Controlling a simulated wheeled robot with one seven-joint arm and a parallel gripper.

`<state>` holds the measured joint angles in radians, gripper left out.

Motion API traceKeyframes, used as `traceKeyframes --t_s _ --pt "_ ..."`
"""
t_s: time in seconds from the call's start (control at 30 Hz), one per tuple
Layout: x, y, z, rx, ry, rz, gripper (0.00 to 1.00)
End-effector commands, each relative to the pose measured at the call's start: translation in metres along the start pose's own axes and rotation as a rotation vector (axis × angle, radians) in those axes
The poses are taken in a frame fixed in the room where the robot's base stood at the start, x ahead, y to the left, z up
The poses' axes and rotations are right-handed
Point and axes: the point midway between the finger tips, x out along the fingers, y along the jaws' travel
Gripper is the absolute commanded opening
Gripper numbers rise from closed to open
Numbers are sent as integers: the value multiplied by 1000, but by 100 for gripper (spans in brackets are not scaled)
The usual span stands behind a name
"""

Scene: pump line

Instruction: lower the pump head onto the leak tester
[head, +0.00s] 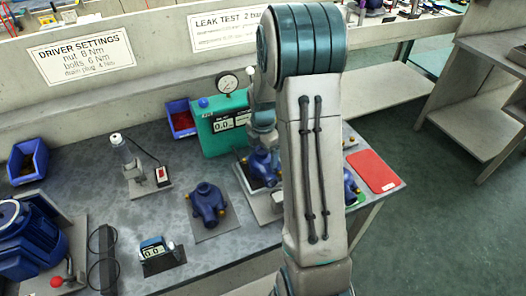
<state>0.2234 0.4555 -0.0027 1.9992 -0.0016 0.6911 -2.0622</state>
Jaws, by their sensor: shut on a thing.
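The leak tester is a green box (212,133) with a round gauge and a "0.0" display, at the back of the bench. A dark block on a grey base plate (245,184) stands in front of it. A blue pump head (261,166) with brass-coloured fittings shows at this block, under my gripper (263,146). My gripper is shut on the pump head, its fingers small and partly hidden. My arm covers the right side of this spot. I cannot tell whether the pump head touches the block or hangs just above it.
Another blue pump part (207,203) sits on a grey plate to the left. A small meter (157,253), a stand with a red button (162,174), a blue motor (30,240), blue bins (27,161) and a red mat (373,171) share the bench. Bare bench lies between them.

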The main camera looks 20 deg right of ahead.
Motion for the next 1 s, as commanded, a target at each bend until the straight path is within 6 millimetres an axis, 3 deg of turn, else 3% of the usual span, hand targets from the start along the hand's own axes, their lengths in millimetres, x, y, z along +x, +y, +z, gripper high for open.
traceKeyframes --t_s 0.47,0.5,0.53,1.0 --pt "10 0 0 0 0 1 54" --pt "9 0 0 0 -1 1 91" --pt "9 0 0 0 -1 1 100" --pt "10 0 0 0 0 -1 100"
